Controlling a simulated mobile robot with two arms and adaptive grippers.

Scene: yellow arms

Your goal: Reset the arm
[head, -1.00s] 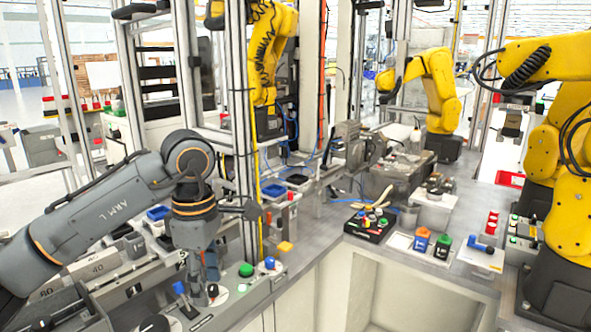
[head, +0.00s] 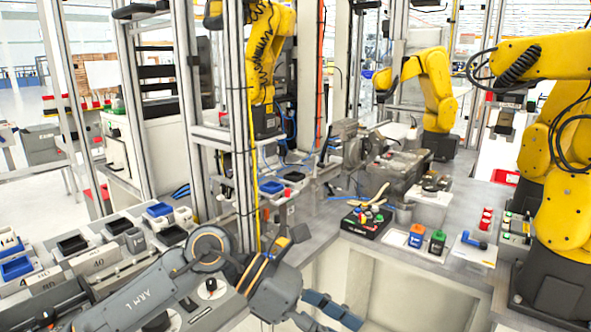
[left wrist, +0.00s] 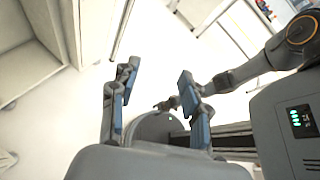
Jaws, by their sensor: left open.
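My left arm comes in from the lower left of the head view and is folded low over the front control panel (head: 203,308). My left gripper (head: 331,311) is at the bottom edge, its blue-padded fingers past the panel, over the open space in front of the bench. In the left wrist view the same gripper (left wrist: 157,88) is open, with nothing held between its two fingers. Another grey arm link of mine (left wrist: 245,72) reaches in from the right there. A small dark shape lies behind the fingers; I cannot tell whether it is my right gripper.
Yellow robot arms (head: 440,90) stand behind and right. A metal post rises behind my arm.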

